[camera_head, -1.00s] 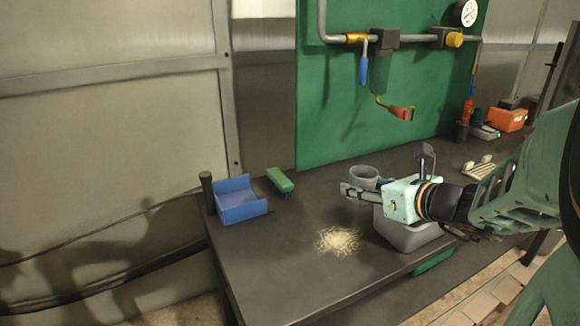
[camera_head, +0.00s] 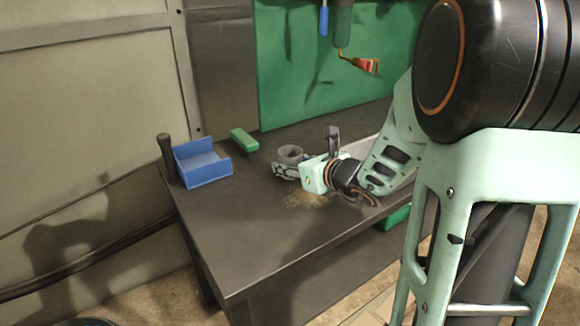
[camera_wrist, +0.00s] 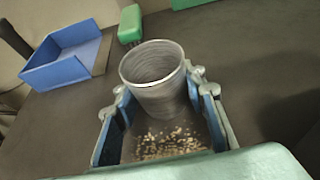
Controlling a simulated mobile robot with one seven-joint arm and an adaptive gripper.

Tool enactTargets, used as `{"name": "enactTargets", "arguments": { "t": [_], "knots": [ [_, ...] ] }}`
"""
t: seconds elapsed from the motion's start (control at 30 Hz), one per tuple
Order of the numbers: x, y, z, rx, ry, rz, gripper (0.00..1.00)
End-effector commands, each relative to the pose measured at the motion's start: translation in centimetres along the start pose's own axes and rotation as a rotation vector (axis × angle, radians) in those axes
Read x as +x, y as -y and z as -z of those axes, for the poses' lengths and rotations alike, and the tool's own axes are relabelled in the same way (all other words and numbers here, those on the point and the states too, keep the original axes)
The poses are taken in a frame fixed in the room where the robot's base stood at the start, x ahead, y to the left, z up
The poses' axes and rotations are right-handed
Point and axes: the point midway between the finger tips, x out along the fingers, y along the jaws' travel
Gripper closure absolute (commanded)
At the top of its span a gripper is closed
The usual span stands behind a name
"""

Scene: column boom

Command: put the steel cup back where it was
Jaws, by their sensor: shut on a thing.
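The steel cup (camera_head: 290,155) is a grey, open-topped, tapered cup. My gripper (camera_head: 286,171) is shut on it, with a finger on either side. In the wrist view the cup (camera_wrist: 154,84) sits between the two fingers of my gripper (camera_wrist: 160,92), its mouth showing and slightly tilted in the picture. Whether its base touches the bench or hangs just above it, I cannot tell. The cup is right of a blue tray and a green brush, on the far side of a patch of pale shavings.
The blue open tray (camera_head: 206,172) stands at the bench's left end beside a dark post (camera_head: 167,153). The green brush (camera_head: 244,141) lies behind it. The shavings (camera_head: 303,200) lie close to my gripper. The dark bench's front left (camera_head: 240,240) is clear. My arm hides the right side.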

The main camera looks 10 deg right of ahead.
Motion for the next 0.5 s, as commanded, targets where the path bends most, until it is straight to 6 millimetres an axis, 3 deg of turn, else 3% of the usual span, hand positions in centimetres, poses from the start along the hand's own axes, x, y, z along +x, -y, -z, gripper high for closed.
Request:
{"name": "enactTargets", "arguments": {
  "t": [0.33, 0.37, 0.5],
  "knots": [
    [0.15, 0.01, 0.38, -0.001, 0.001, 0.000, 0.91],
    [0.08, 0.01, 0.24, -0.001, 0.000, 0.000, 0.58],
    [0.06, 0.01, 0.21, -0.001, 0.000, 0.000, 0.44]
  ]
}}
